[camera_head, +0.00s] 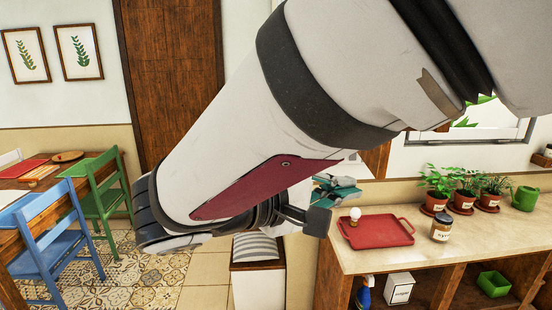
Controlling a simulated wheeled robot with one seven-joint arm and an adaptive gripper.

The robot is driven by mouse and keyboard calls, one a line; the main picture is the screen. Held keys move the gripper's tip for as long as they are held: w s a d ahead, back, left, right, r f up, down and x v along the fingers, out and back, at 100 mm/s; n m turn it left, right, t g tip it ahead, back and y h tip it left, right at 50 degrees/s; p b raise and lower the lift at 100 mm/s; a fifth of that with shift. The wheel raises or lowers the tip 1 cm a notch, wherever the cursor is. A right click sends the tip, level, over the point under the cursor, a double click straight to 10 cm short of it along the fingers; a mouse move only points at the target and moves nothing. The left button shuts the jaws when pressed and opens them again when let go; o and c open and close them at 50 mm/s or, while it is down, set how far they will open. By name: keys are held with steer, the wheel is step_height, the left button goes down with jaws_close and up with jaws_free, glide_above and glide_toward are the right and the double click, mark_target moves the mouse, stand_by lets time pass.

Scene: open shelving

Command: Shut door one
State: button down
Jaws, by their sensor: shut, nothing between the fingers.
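A tall brown wooden door (165,75) stands in the far wall at the upper left. My arm covers its right and lower parts, so I cannot tell whether it is fully closed. No label shows which door is door one. My arm crosses the middle of the view. My gripper (337,188) shows only partly, as teal and dark parts beyond the arm. It is shut and empty, apart from the door, and appears near the counter's left end.
The counter (375,258) holds a red tray (378,233), a jar (441,228) and potted plants (463,198). Open shelves below hold a green box (494,284) and a white box (398,288). Blue (48,235) and green (103,190) chairs stand left. Tiled floor is partly clear.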

steer(key=w+a+r+n+t, duration=0.1)
steer(key=w+a+t, duration=0.15)
steer(key=a, duration=0.35)
steer(key=s+d+r+p+x, duration=0.1)
steer(key=s+p+x, duration=0.1)
steer(key=x, duration=1)
steer(key=shift+d+h+p, duration=0.3)
steer(key=shift+d+p, duration=0.15)
steer(key=shift+p, duration=0.05)
steer(key=shift+d+r+t, duration=0.1)
steer(key=shift+t, duration=0.35)
